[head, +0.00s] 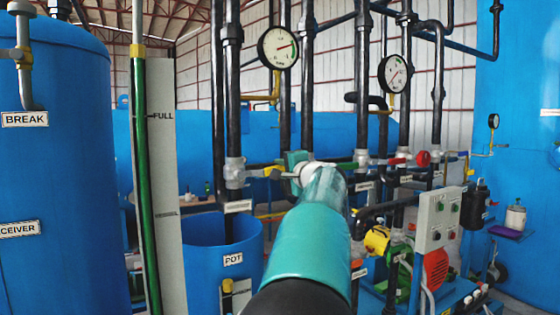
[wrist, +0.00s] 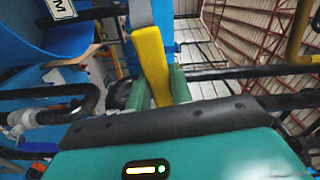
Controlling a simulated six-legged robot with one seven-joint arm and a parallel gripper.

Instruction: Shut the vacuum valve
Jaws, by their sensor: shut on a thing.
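The valve has a yellow lever handle (wrist: 151,62), which runs up between my gripper's green fingers in the wrist view. My gripper (wrist: 160,88) is shut on this lever, with one finger on each side. In the head view my gripper (head: 294,161) is at the pipes above the pot, and the yellow lever (head: 262,172) shows just left of it, roughly level. My own arm hides part of the valve area. A white label ending in "M" (wrist: 61,8) shows at the top left of the wrist view; the rest of its word is cut off.
Dark vertical pipes (head: 284,115) stand close around the gripper. A pressure gauge (head: 278,48) is above it. A green lever (head: 340,165) and a red handle (head: 424,158) lie to the right. The blue pot (head: 205,260) is below left; a control box (head: 437,218) is lower right.

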